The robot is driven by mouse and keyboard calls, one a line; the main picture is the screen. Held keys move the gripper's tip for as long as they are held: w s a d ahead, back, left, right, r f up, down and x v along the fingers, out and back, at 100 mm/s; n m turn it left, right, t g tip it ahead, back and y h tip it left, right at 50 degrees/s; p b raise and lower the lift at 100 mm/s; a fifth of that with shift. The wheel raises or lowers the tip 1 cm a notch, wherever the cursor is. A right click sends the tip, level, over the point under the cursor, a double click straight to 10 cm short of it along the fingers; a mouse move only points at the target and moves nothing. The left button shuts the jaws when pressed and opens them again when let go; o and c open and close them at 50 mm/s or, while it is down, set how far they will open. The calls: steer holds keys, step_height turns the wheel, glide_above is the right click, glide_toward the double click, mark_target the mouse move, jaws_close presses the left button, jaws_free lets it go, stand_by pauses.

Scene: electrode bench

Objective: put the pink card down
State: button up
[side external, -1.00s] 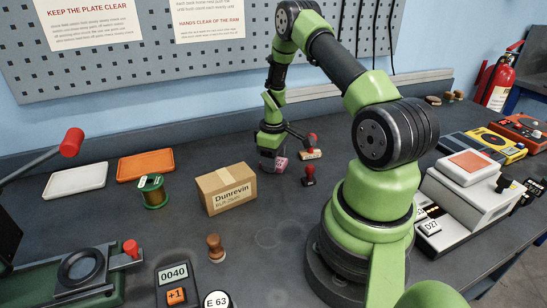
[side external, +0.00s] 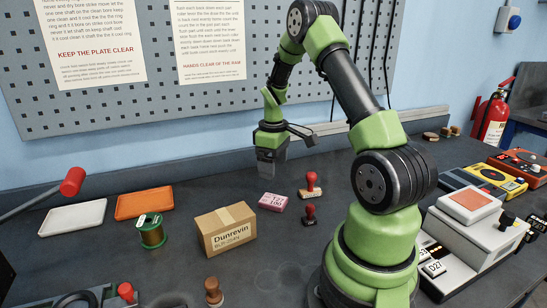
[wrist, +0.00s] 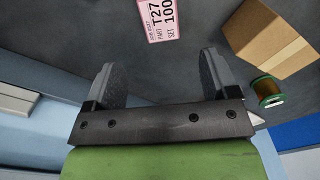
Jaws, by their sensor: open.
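The pink card (side external: 273,201) lies flat on the dark bench, between the cardboard box and the red-handled stamps. It shows dark print, and in the wrist view the pink card (wrist: 161,22) reads T27 and 100, cut off by the top edge. My gripper (side external: 270,170) is raised above the bench, over and a little behind the card, apart from it. In the wrist view my gripper (wrist: 162,75) has its two fingers wide apart with nothing between them.
A cardboard box (side external: 226,230) stands left of the card, with a green wire spool (side external: 151,232) beyond it. Two red-handled stamps (side external: 310,188) stand to the right. White (side external: 73,217) and orange (side external: 144,203) trays lie at the left. Bench in front of the card is clear.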

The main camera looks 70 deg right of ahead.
steer(key=a+r+m+t, duration=0.2)
steer(key=a+r+t, duration=0.1)
steer(key=a+r, duration=1.1)
steer(key=s+a+r+m+t+y, duration=0.1)
steer(key=s+a+r+t, duration=0.1)
steer(key=s+a, duration=0.3)
steer(key=s+a+r+m+t+y, duration=0.1)
steer(key=s+a+r+t, duration=0.1)
steer(key=s+a+r, duration=0.2)
steer(key=s+a, duration=0.1)
steer(key=a, duration=0.1)
steer(key=shift+s+a+r, duration=0.25)
steer(key=shift+a+r, duration=0.1)
steer(key=shift+a, duration=0.05)
